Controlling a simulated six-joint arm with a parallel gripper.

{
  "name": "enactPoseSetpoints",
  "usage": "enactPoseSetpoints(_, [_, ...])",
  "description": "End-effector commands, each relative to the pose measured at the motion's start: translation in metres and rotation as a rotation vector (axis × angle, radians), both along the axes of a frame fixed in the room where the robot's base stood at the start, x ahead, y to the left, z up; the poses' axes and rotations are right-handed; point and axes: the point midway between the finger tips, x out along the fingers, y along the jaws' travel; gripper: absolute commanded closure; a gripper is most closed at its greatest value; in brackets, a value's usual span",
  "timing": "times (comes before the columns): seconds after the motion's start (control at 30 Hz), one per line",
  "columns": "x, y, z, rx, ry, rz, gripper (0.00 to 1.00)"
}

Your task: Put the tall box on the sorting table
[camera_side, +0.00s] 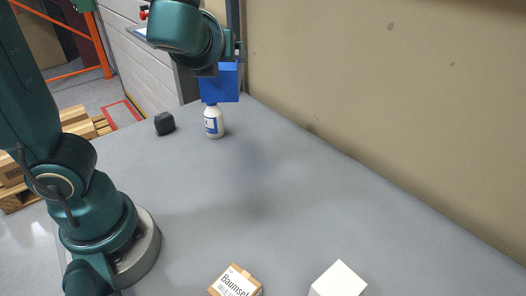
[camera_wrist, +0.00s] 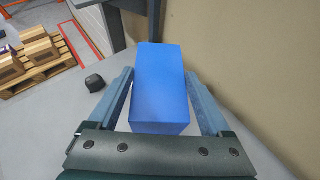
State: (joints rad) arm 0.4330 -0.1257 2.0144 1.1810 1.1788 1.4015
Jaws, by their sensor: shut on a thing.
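The tall box is most likely the blue box (camera_side: 220,83), which also shows in the wrist view (camera_wrist: 160,85). My gripper (camera_wrist: 162,98) is shut on the blue box, with one finger along each side of it. In the side view my gripper is partly hidden behind my wrist and the box. The box appears held up above the far end of the grey sorting table (camera_side: 240,200). In the side view its lower edge overlaps the top of a white bottle (camera_side: 213,122); I cannot tell whether they touch.
A small black block (camera_side: 164,123) lies left of the bottle. A cardboard box with a label (camera_side: 236,282) and a white box (camera_side: 338,281) stand at the near edge. A beige wall (camera_side: 400,100) runs along the right. The table's middle is clear.

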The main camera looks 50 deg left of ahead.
Motion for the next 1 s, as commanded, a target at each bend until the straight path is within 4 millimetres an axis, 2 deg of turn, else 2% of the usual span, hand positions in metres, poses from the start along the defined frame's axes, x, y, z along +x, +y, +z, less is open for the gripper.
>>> enactPoseSetpoints(0.2, [-0.01,0.035,-0.028,0.016,-0.001,0.381,1.0])
enactPoseSetpoints(0.4, [-0.021,0.056,-0.056,0.023,-0.003,0.632,1.0])
enactPoseSetpoints(0.6, [-0.025,0.065,-0.078,0.024,-0.006,0.718,1.0])
enactPoseSetpoints(0.7, [-0.026,0.067,-0.084,0.021,-0.008,0.724,1.0])
enactPoseSetpoints(1.0, [-0.025,0.066,-0.084,0.021,-0.009,0.722,1.0])
